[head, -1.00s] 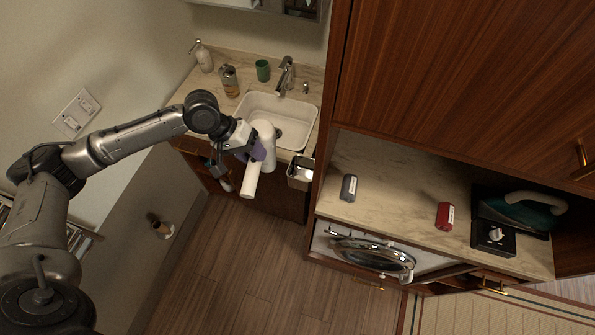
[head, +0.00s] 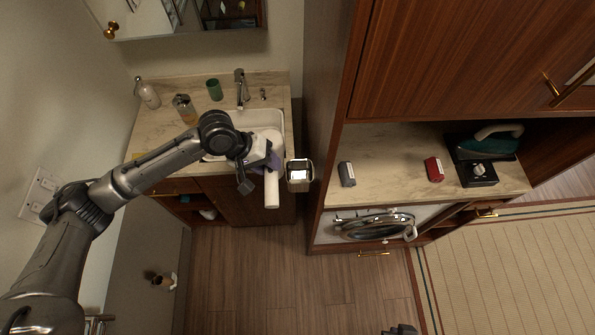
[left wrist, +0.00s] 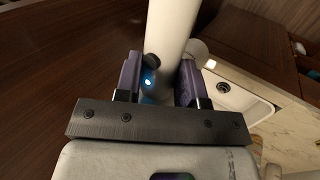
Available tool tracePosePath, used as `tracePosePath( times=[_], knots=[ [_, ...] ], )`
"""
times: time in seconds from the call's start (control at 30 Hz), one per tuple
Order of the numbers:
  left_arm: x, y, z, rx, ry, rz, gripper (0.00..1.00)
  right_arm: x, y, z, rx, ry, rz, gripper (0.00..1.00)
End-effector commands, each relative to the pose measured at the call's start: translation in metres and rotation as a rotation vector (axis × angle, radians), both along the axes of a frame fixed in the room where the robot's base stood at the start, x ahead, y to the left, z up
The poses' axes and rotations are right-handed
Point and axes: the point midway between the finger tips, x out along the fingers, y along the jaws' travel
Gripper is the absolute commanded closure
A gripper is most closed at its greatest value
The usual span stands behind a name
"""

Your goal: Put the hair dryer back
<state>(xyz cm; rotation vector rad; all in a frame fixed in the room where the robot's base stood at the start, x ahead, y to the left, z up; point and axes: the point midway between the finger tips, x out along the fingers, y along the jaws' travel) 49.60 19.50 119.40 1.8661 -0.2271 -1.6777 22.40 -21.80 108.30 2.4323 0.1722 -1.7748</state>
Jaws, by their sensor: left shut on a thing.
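The white hair dryer (head: 271,191) is held in the air in front of the sink counter, its long white part pointing down in the head view. My left gripper (head: 266,162), with purple finger pads, is shut on it. In the left wrist view the white body (left wrist: 172,28) passes between the fingers (left wrist: 158,80). An open-topped metal holder (head: 299,184) is at the side of the tall wooden cabinet, just right of the dryer with a small gap. A dark piece at the bottom edge of the head view may be my right gripper (head: 400,330); its fingers cannot be made out.
The sink (head: 270,122) lies behind the arm, with a faucet (head: 241,88), green cup (head: 214,90) and bottles. The tall cabinet's side panel (head: 318,110) stands close right. The floor (head: 240,270) below is clear.

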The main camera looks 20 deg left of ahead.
Motion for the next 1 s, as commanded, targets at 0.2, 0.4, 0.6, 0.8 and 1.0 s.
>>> tracePosePath(
  times=[0.2, 0.4, 0.6, 0.8, 1.0],
  knots=[
    [0.021, -0.05, 0.004, -0.004, -0.002, -0.001, 1.0, 0.001, -0.003, 0.013, -0.009, -0.003, 0.003, 1.0],
    [0.029, -0.069, -0.011, 0.002, 0.004, 0.003, 1.0, 0.001, -0.001, 0.019, -0.004, -0.004, 0.002, 1.0],
    [0.029, -0.069, -0.028, -0.001, -0.001, 0.001, 1.0, 0.001, 0.0, 0.021, 0.001, -0.004, 0.0, 1.0],
    [0.028, -0.068, -0.043, 0.0, 0.003, 0.002, 1.0, 0.001, 0.002, 0.024, 0.005, -0.003, -0.004, 1.0],
    [0.029, -0.07, -0.063, -0.001, 0.0, 0.001, 1.0, 0.001, 0.002, 0.031, 0.006, -0.002, -0.003, 1.0]
  ],
)
